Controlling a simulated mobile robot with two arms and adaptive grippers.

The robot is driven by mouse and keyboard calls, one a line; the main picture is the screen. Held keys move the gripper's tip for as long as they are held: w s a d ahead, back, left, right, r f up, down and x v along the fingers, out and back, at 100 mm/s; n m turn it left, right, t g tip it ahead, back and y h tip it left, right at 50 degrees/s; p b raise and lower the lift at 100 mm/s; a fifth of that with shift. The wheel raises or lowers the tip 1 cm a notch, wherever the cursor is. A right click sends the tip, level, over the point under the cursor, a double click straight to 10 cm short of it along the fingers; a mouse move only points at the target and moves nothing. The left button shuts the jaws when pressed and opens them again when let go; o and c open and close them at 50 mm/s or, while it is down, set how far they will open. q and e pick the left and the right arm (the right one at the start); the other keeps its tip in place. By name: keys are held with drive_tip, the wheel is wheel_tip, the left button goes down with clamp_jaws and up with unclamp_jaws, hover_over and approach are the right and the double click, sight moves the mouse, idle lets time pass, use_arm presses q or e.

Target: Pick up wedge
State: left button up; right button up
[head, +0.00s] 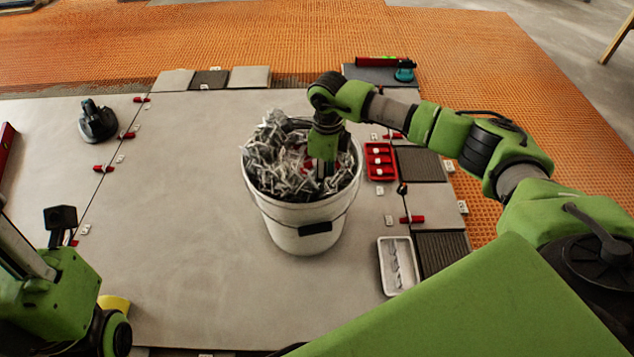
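Several red wedges lie along the tile joints: one on the right (412,219), one on the left (103,168), and others farther back. Some red shows among the grey clips inside the white bucket (310,240), close to my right gripper; I cannot tell whether it is a wedge. My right gripper (323,170) points down into the bucket's top, its fingertips partly hidden among the clips. I cannot tell whether it is open or holds something. My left arm is at the lower left; its fingers cannot be made out.
A red tray (380,175) with white pieces and a white tray (384,268) with grey clips stand right of the bucket. A black suction lifter (97,122) stands at the left. A red level (377,61) and a teal tool (404,71) lie at the back. Large tile areas around the bucket are bare.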

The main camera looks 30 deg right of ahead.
drive_tip(key=c, duration=0.9)
drive_tip(key=shift+o, duration=0.2)
drive_tip(key=shift+r, duration=0.15)
